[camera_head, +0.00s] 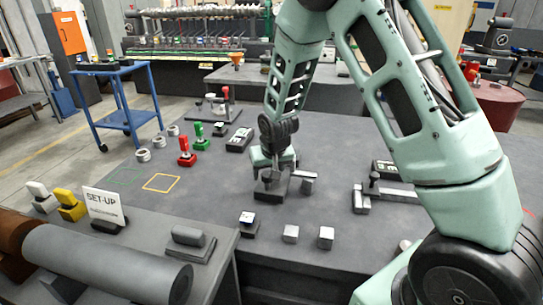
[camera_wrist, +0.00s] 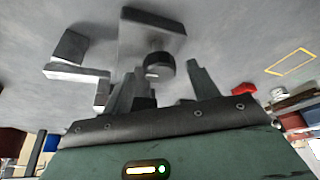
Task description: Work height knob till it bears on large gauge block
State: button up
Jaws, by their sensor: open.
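My gripper (camera_head: 273,162) is over a dark fixture (camera_head: 270,190) on the grey table, its fingers pointing down and hiding much of it. In the wrist view my gripper (camera_wrist: 163,82) is open, and a round dark knob (camera_wrist: 158,66) on a dark base plate (camera_wrist: 150,22) appears between the fingertips. I cannot tell whether a finger touches the knob. A pale metal arm (camera_wrist: 75,72) lies beside it, and shows right of my gripper in the head view (camera_head: 306,180). Two silver blocks (camera_head: 291,233) (camera_head: 326,237) stand at the front edge; which gauge block is large is unclear.
A second fixture with a dark post (camera_head: 373,182) stands to the right, near my arm. Red (camera_head: 186,150) and green (camera_head: 199,136) upright items and metal rings (camera_head: 143,155) are at the left. A sign reading SET-UP (camera_head: 105,206) stands at front left.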

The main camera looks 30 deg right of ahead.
jog(key=v, duration=1.6)
jog(key=shift+s+r, duration=0.25)
jog(key=shift+a, duration=0.15)
jog(key=s+a+r+n+g+y+p, duration=0.15)
jog(key=s+a+n, duration=0.25)
jog(key=s+a, duration=0.75)
jog(key=s+a+n+g+p, duration=0.1)
jog(key=s+a+n, duration=0.2)
jog(key=s, duration=0.5)
jog(key=s+a+n+g+p, duration=0.1)
jog(key=s+a+n, duration=0.2)
jog(key=s+a, duration=0.2)
jog(key=s, duration=0.3)
jog(key=shift+g, duration=0.35)
jog(key=shift+w+r, duration=0.1)
